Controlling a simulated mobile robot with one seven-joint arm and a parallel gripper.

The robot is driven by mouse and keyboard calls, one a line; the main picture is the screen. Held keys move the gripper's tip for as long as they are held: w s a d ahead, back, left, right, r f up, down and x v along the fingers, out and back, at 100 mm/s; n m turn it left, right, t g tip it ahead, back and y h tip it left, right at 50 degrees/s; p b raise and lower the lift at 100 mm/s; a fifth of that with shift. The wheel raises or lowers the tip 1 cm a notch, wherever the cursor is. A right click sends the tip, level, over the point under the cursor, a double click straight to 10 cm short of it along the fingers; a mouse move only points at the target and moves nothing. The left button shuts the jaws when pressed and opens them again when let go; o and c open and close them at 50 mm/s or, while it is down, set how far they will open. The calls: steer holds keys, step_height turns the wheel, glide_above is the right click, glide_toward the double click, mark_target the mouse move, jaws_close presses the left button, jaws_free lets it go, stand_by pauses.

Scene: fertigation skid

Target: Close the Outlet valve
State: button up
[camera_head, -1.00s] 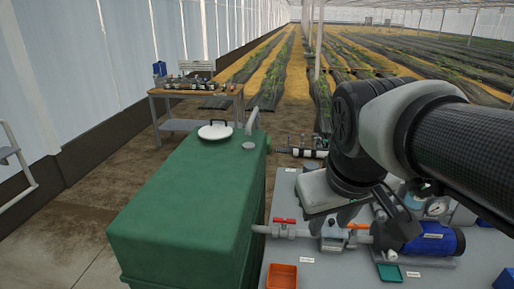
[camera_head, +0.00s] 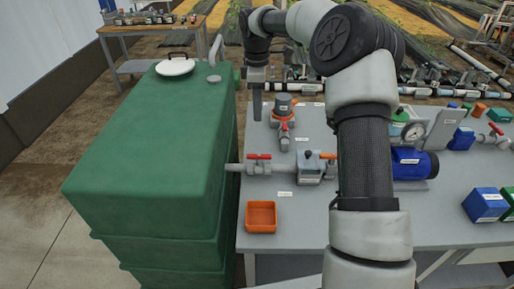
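A grey pipe runs from the green tank (camera_head: 160,150) to a grey filter-like housing (camera_head: 311,168). A valve with a red handle (camera_head: 258,157) sits on it, the handle lying along the pipe. Another valve with a red-orange handle (camera_head: 284,126) stands behind, below a grey-capped orange unit (camera_head: 283,104). A third red-handled valve (camera_head: 496,129) is at the far right. The labels are too small to read, so I cannot tell which is the Outlet valve. My gripper (camera_head: 257,108) points down left of the orange unit, apart from the handles; its finger opening cannot be made out.
An orange bin (camera_head: 262,217) stands on the grey bench (camera_head: 305,225) in front of the pipe. A blue pump (camera_head: 413,164), a gauge (camera_head: 413,130) and blue boxes (camera_head: 485,204) are to the right. My arm hides part of the bench middle.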

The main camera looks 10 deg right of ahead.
mark_target(259, 155)
steer(key=f, duration=1.3)
steer(key=w+f, duration=0.1)
steer(key=f, duration=0.5)
steer(key=shift+d+f, duration=0.2)
steer(key=shift+d, duration=0.15)
jaws_close()
